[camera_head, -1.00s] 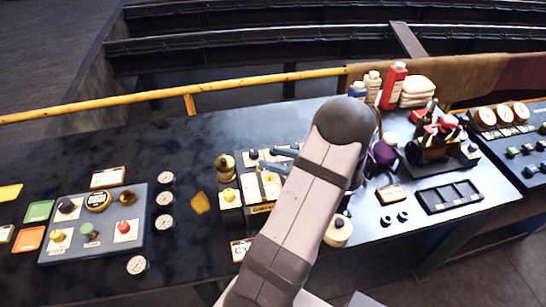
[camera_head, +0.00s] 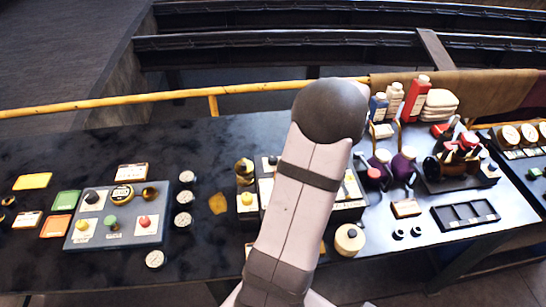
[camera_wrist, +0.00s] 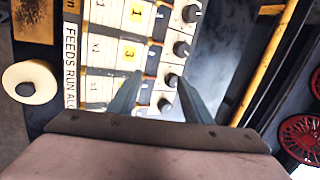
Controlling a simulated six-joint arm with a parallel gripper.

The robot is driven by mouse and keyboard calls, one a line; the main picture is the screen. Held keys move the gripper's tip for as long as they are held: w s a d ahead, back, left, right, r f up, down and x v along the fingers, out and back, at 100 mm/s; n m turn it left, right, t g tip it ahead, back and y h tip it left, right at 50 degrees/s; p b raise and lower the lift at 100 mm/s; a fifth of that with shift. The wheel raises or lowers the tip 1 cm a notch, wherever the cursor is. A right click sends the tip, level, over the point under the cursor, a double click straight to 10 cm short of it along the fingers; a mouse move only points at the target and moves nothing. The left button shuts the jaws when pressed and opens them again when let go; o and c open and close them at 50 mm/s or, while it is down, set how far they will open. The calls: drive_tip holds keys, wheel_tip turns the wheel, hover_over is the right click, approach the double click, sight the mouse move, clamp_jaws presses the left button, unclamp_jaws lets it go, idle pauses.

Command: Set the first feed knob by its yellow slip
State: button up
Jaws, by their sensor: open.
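In the wrist view the feed panel (camera_wrist: 100,12) fills the upper middle, a white-labelled board with the partly cut lettering "FEEDS RUN AL". Yellow slips marked 1 (camera_wrist: 137,12) and 3 (camera_wrist: 129,52) lie in its rows. Several dark round knobs run down its right side, among them a top knob (camera_wrist: 191,13), one below it (camera_wrist: 181,49) and a lower one (camera_wrist: 171,81). I cannot tell which is the first. My gripper (camera_wrist: 159,80) is open, its fingers either side of the lower knobs; contact is unclear. In the head view my arm hides the gripper and most of the panel.
A cream round pot (camera_head: 349,240) stands right of my arm. Left of it are a grey button box (camera_head: 118,236) and several small gauges. Bottles (camera_head: 417,98), a machine on a base and a black tray (camera_head: 465,214) stand right. Dark bench shows between them.

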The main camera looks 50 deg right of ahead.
sight(273, 159)
drive_tip(key=w+a+n+b, duration=0.1)
drive_tip(key=w+n, duration=0.1)
drive_tip(key=w+a+n+g+b, duration=0.1)
drive_tip(key=w+a+n, duration=0.1)
drive_tip(key=w+n, duration=0.1)
drive_tip(key=w+a+n+b, duration=0.1)
drive_tip(key=w+n+b, duration=0.1)
drive_tip(key=w+n, duration=0.1)
drive_tip(key=shift+w+a+f, duration=0.2)
drive_tip(key=shift+a+f, duration=0.1)
drive_tip(key=shift+f, duration=0.05)
drive_tip(key=w+a+r+n+g+h+b, duration=0.1)
drive_tip(key=w+a+r+n+h+b, duration=0.1)
drive_tip(key=w+n, duration=0.25)
drive_tip(key=shift+n, duration=0.35)
drive_tip(key=shift+s+a+p+x, duration=0.15)
drive_tip(key=shift+p+x, duration=0.4)
drive_tip(key=shift+x, duration=1.2)
drive_tip(key=shift+s+a+p+x, duration=0.1)
drive_tip(key=shift+p+x, duration=0.4)
drive_tip(key=shift+x, duration=1.3)
drive_tip(key=shift+f, duration=0.15)
drive_tip(key=c, duration=1.1)
